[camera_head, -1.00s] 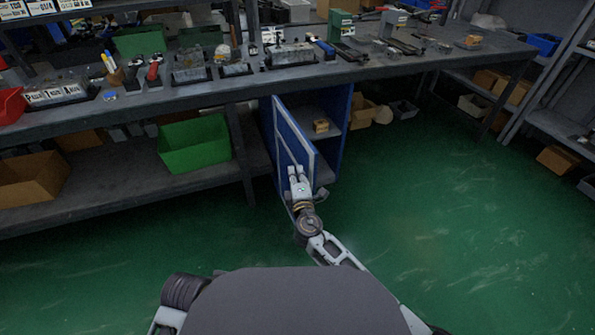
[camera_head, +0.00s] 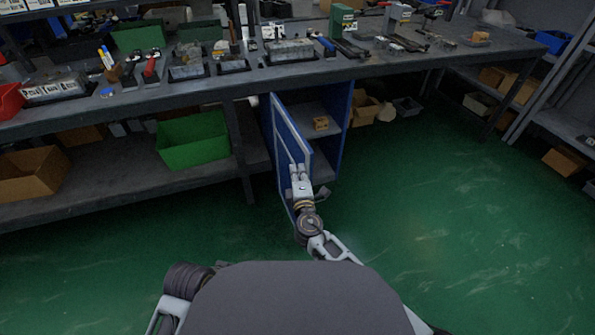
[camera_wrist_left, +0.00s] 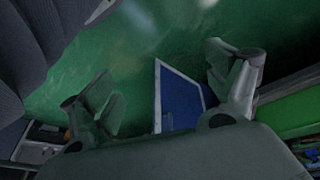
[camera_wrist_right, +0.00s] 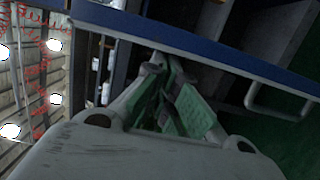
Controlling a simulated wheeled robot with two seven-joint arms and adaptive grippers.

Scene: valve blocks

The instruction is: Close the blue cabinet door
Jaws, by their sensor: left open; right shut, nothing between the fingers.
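The blue cabinet (camera_head: 334,130) stands under the workbench, and its door (camera_head: 291,140) is swung open toward me. A small box (camera_head: 321,123) lies on its inner shelf.
The workbench (camera_head: 190,93) carries tools and parts. A green bin (camera_head: 193,140) and a cardboard box (camera_head: 32,172) sit on its lower shelf, left of the door. Green floor (camera_head: 460,220) is clear to the right. Shelving (camera_head: 560,125) stands at the far right.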

